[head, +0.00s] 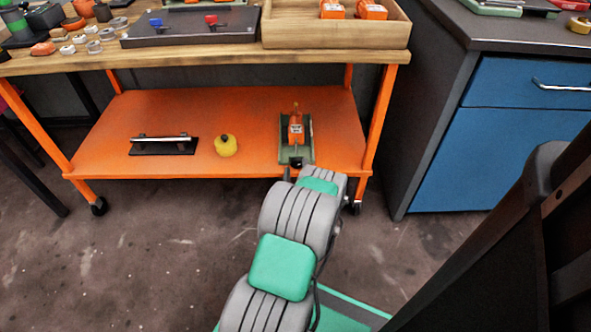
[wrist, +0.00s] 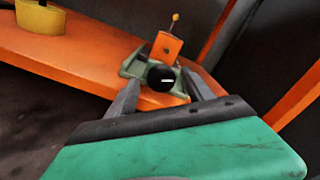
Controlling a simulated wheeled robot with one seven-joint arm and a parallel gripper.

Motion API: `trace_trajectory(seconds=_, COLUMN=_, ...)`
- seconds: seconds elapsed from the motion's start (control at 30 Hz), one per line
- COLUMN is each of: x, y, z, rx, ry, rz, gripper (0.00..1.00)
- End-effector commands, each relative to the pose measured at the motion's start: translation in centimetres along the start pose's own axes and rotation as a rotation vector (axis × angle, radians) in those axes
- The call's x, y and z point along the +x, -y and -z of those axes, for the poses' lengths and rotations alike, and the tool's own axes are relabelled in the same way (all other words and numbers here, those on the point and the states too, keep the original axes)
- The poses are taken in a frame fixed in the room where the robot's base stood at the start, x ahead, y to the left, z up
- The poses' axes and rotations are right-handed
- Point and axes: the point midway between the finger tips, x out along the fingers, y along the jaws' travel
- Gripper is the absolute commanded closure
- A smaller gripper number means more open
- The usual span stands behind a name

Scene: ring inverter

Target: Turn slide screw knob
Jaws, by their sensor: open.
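The slide screw device is a green base (head: 285,152) with an orange block (head: 295,128) on it, on the lower orange shelf at its right front. In the wrist view the orange block (wrist: 166,46) stands behind a round black knob (wrist: 161,78) that faces me. A thin rod with a yellow tip (wrist: 175,17) rises from the block. My gripper (wrist: 163,90) is open, with one finger on each side of the knob in the picture. I cannot tell whether the fingers touch it. In the head view my arm hides most of the gripper.
A yellow round object (head: 226,146) and a black plate with a silver bar (head: 163,143) lie left on the orange shelf (head: 215,105). The wooden tabletop (head: 200,60) is above. An orange leg (head: 382,115) stands close on the right, then a blue cabinet (head: 510,150).

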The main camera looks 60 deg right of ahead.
Motion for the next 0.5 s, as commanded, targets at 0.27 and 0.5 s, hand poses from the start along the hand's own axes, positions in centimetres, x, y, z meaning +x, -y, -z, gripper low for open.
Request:
trace_trajectory(seconds=0.27, x=-0.03, y=0.06, z=0.16, rx=-0.001, ry=-0.003, rz=0.002, gripper=0.38)
trace_trajectory(seconds=0.5, x=-0.06, y=0.15, z=-0.1, rx=0.226, ry=-0.003, rz=0.001, gripper=0.38)
